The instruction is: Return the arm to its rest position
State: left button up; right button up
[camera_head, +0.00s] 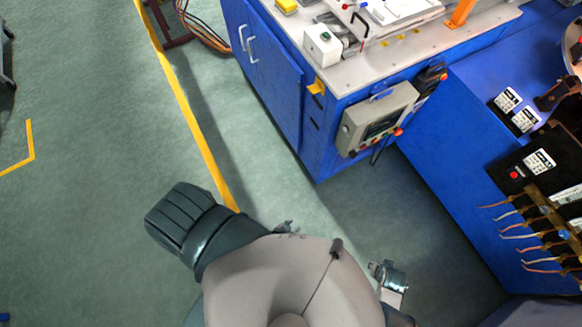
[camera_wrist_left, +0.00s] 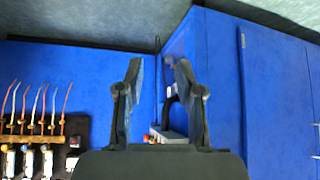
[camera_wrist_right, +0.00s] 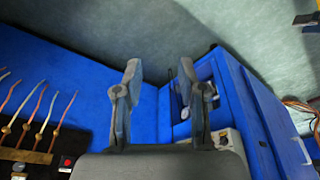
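My left gripper (camera_wrist_left: 158,68) is open in the left wrist view, with two dark fingers apart and nothing between them. My right gripper (camera_wrist_right: 160,70) is also open and empty in the right wrist view. Both grippers are clear of the furniture and touch nothing that I can see.
A blue cabinet (camera_head: 268,75) with a pale worktop (camera_head: 345,78) stands ahead, with a grey control box (camera_head: 362,124) on its side. A blue bench (camera_head: 450,150) at right carries a terminal block (camera_head: 548,222) with several loose wires. Green floor (camera_head: 90,90) is free at left.

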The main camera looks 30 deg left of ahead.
pick_arm(q)
jog(key=shift+a, duration=0.35)
pick_arm(e)
jog(key=shift+a, duration=0.4)
